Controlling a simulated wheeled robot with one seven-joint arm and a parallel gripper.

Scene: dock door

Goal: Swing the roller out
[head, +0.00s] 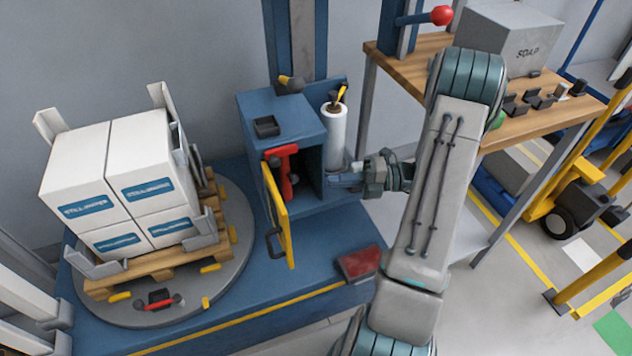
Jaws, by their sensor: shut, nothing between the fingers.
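A white upright roll (335,138), which may be the roller or a film roll beside it, stands at the right side of the blue cabinet (262,102). A black and yellow piece (339,96) sits at its top. A separate roller cannot be made out clearly. My gripper (332,181) comes in from the right, shut and empty, just below the roll and beside the cabinet's open front. Whether its tips touch anything I cannot tell.
The cabinet's yellow door (277,215) stands open, with a red tool (283,170) in the opening. A turntable (225,270) on the left bears a pallet (140,273) of white cartons (90,178). A wooden bench (515,128) stands at the right.

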